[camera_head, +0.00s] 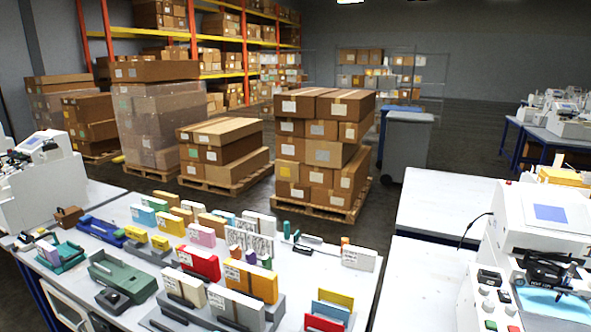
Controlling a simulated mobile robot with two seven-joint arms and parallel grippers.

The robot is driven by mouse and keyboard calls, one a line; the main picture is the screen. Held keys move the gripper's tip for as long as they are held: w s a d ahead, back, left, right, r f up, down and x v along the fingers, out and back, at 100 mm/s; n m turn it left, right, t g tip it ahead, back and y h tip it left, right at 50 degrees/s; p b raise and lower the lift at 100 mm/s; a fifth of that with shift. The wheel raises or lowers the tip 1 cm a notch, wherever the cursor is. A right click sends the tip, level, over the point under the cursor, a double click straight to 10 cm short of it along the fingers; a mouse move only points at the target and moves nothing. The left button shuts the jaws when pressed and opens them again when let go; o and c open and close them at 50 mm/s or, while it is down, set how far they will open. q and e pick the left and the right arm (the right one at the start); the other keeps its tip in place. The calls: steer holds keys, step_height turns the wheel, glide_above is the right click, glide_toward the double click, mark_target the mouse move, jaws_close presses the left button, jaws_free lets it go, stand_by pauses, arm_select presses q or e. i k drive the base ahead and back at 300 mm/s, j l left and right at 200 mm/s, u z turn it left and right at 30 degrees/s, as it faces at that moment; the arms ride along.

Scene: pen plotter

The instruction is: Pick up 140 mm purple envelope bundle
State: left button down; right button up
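Three purple or lilac items stand on the white table, and I cannot tell for sure which is the 140 mm purple envelope bundle. A pinkish-lilac block (201,234) with a white label stands in the middle rows. A small dark purple item (251,257) stands upright further right, next to a white patterned bundle. A pale lilac block (48,251) leans in a green holder (68,256) at the table's left end. Printed sizes are too small to read. Neither of my grippers is in view.
The white table (335,279) is crowded with bundles: a red one (199,262), an orange one (262,283), yellow and grey ones. An empty green tray (122,272) lies front left. A plotter machine (530,235) stands right. Pallets of boxes (322,150) stand behind the table.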

mark_target(48, 252)
steer(key=u, duration=2.05)
steer(key=i+u, duration=0.25)
steer(key=i, duration=4.05)
steer(key=i+z, duration=0.2)
steer(key=z, duration=0.2)
steer(key=i+j+z, duration=0.1)
steer(key=i+z, duration=0.15)
steer(key=z, duration=0.15)
steer(key=i+j+z, duration=0.15)
steer(key=z, duration=2.05)
